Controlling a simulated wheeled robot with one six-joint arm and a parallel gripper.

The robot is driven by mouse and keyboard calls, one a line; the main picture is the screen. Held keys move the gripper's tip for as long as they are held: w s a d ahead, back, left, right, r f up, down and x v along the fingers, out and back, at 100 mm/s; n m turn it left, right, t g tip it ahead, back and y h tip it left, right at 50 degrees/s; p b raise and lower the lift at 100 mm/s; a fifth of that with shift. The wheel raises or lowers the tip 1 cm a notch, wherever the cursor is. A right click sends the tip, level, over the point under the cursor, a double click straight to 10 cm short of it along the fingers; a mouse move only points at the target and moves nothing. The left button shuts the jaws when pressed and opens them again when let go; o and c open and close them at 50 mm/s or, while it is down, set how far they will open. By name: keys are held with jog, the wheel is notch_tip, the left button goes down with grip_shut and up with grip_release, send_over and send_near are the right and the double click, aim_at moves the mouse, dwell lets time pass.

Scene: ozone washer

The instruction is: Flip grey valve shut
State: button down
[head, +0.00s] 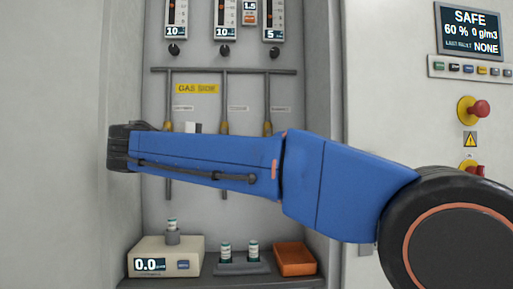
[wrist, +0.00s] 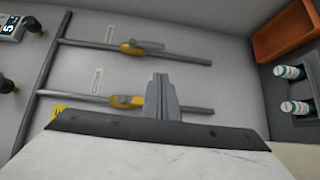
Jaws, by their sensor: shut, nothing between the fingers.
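Three vertical pipes with yellow valve fittings hang in the cabinet: left (head: 169,127), middle (head: 224,127) and right (head: 267,127). My blue arm covers the pipes below them. The wrist view is turned sideways and shows the middle valve (wrist: 125,100) and right valve (wrist: 135,47), each yellow with a greyish lever roughly along its pipe. I cannot tell which one the grey valve is. My gripper (wrist: 162,82) is shut and empty. Its fingertips overlap the middle pipe in the picture, beside the middle valve; contact is unclear. The head view mostly hides the gripper behind my arm.
Below stand a white scale (head: 190,262) with a vial, a grey holder (head: 242,269) with two vials and an orange tray (head: 294,259). A horizontal pipe (head: 225,70) crosses above the valves. A red button (head: 479,110) and screen (head: 469,29) are at right.

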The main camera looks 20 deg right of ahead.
jog(key=shift+a+r+h, duration=0.3)
jog(key=shift+a+r, duration=0.55)
jog(key=shift+a, duration=0.1)
jog(key=shift+w+d, duration=0.1)
jog(key=s+d+x, duration=0.1)
jog(key=s+x, duration=0.1)
jog(key=x, duration=1)
jog(key=shift+d, duration=0.45)
